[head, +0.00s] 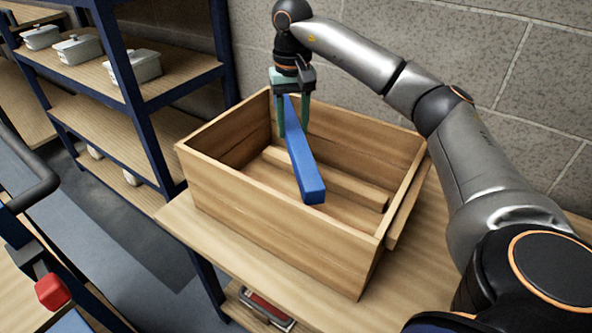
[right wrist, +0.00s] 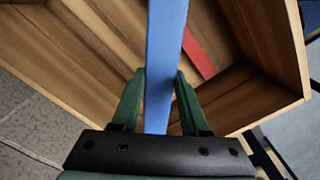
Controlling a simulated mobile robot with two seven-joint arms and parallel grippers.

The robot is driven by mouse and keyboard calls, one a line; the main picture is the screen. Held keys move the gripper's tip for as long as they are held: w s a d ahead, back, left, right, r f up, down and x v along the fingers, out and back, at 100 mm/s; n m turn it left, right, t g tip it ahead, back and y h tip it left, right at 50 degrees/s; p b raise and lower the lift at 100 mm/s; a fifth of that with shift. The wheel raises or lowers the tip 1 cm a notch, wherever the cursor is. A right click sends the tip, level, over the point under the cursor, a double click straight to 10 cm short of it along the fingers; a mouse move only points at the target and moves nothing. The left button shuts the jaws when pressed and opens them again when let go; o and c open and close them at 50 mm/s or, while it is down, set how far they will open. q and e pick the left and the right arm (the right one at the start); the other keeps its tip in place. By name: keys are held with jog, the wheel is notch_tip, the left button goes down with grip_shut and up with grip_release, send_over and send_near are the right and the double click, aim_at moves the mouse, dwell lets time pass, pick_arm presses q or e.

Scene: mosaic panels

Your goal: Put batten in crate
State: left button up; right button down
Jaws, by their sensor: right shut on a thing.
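A long blue batten (head: 306,170) is held at one end by my right gripper (head: 293,120). Its green fingers are shut on the batten from both sides. The wooden crate (head: 270,235) stands on a wood-topped table. The batten is over the crate's open top, tilted, with its free end pointing toward the front of the crate; I cannot tell how far it reaches below the rim. In the right wrist view the batten (right wrist: 163,60) runs between the fingers (right wrist: 160,85), with the crate (right wrist: 262,110) beyond it. My left gripper is not in view.
A wooden strip (head: 335,182) lies inside the crate. A red strip (right wrist: 198,52) shows in the crate in the right wrist view. A blue-framed shelf (head: 165,85) with pale lidded pots (head: 78,49) stands at the left. A block wall (head: 530,90) is close behind.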

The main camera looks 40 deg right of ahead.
notch_tip(320, 180, down, 12)
jog(key=shift+f+b, duration=0.1)
jog(key=shift+b, duration=0.95)
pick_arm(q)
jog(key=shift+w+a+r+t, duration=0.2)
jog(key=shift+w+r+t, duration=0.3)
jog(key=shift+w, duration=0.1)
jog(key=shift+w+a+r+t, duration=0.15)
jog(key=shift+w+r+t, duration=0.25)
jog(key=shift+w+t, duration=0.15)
pick_arm(e)
jog(key=shift+f, duration=0.15)
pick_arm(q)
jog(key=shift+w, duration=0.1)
pick_arm(e)
jog(key=shift+f, duration=0.1)
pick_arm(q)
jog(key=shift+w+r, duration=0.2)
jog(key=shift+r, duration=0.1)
pick_arm(e)
jog(key=shift+f, duration=0.2)
jog(key=shift+c, duration=2.1)
grip_release()
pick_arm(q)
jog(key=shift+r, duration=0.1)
